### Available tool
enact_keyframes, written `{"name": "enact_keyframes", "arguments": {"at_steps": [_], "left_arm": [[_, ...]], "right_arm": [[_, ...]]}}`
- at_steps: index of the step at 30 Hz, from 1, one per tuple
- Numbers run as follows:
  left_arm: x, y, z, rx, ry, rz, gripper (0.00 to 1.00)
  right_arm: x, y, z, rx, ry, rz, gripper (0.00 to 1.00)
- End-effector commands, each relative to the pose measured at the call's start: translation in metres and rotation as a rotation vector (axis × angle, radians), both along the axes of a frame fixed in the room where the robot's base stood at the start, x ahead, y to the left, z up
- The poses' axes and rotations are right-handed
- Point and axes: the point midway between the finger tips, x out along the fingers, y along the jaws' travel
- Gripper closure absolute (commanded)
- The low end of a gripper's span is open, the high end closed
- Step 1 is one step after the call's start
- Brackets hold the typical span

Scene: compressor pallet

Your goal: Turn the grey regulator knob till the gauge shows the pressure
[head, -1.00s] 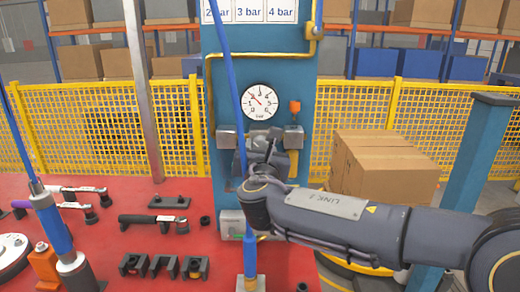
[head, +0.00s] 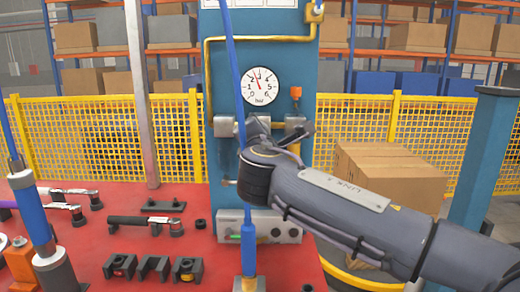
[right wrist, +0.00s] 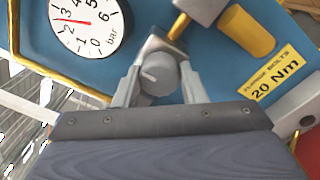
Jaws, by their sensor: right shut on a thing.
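The round white gauge (head: 259,86) is on the blue panel (head: 220,60) in the head view, its red needle pointing almost straight up. In the right wrist view the gauge (right wrist: 80,22) shows the needle close to 3 on a 0 to 6 bar scale. The grey regulator knob (right wrist: 158,74) has a pale mark on its face. My right gripper (right wrist: 157,84) is shut on it, one finger on each side. In the head view my right gripper (head: 265,133) is below the gauge and the knob is hidden. My left gripper is not in view.
A yellow pipe (head: 255,39) runs above the gauge. An orange-topped fitting (head: 296,93) is right of it. A blue hose (head: 232,70) hangs in front of the panel. A red table (head: 150,262) holds tools and black brackets. A "20 Nm" label (right wrist: 270,80) is near the knob.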

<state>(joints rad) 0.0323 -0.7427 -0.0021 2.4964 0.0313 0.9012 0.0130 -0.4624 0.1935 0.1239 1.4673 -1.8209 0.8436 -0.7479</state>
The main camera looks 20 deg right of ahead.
Motion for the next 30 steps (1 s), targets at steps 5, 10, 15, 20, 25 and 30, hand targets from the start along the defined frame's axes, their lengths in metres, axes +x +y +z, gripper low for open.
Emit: {"name": "enact_keyframes", "arguments": {"at_steps": [5, 10, 15, 20, 25, 30], "left_arm": [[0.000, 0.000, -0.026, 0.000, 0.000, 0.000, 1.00], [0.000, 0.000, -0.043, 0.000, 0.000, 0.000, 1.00], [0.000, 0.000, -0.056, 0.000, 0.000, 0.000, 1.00], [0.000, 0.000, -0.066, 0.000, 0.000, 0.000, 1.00], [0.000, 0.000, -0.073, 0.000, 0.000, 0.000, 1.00], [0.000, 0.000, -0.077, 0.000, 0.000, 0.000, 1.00]], "right_arm": [[0.000, 0.000, -0.006, 0.164, -0.047, 0.000, 0.85], [0.000, 0.001, -0.006, 0.319, -0.090, 0.001, 0.85], [0.000, 0.001, -0.006, 0.461, -0.131, 0.000, 0.85], [0.000, 0.001, -0.005, 0.576, -0.163, 0.000, 0.85], [0.000, 0.001, -0.005, 0.665, -0.189, -0.001, 0.85], [0.001, 0.001, -0.004, 0.721, -0.204, -0.001, 0.85]]}}
